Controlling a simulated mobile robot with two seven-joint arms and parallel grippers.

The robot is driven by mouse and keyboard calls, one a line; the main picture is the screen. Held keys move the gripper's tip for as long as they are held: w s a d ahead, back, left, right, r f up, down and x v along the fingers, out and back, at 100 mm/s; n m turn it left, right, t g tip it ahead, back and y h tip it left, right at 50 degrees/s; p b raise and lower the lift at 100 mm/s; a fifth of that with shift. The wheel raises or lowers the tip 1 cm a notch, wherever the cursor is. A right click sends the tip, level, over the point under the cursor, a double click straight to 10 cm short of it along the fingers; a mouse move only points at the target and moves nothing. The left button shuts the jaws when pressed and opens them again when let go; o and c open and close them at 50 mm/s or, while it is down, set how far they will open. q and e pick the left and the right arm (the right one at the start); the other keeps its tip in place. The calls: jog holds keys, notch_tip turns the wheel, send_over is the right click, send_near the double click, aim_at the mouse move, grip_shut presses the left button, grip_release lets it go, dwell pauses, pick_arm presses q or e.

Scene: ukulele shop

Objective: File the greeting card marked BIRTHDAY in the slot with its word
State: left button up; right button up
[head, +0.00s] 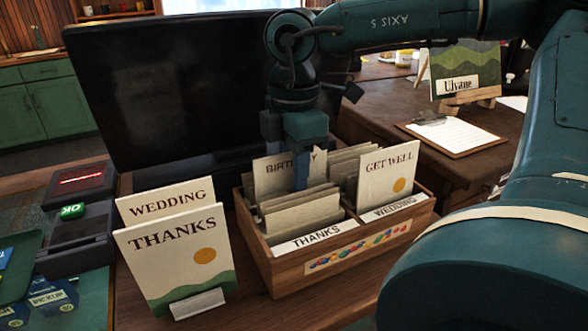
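The cream BIRTHDAY card (268,177) stands nearly upright at the back left of a wooden card box (262,250). Its lower edge is hidden behind other cards. My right gripper (301,178) comes down from above with one finger across the card's face, covering the middle of its word; the other finger is hidden, and it appears shut on the card. The box's front labels read THANKS (307,237) and WEDDING (394,207); labels farther back are hidden. My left gripper is not in view.
A GET WELL card (387,178) stands in the box's right half. WEDDING (165,201) and THANKS (176,262) cards stand in a holder left of the box. A dark monitor (160,90) is behind. A card terminal (76,235) is at left. My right arm crosses the right side.

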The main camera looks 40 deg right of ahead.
notch_tip(320, 180, up, 13)
jog(key=shift+f, duration=0.15)
jog(key=shift+s, duration=0.1)
dwell(0.8)
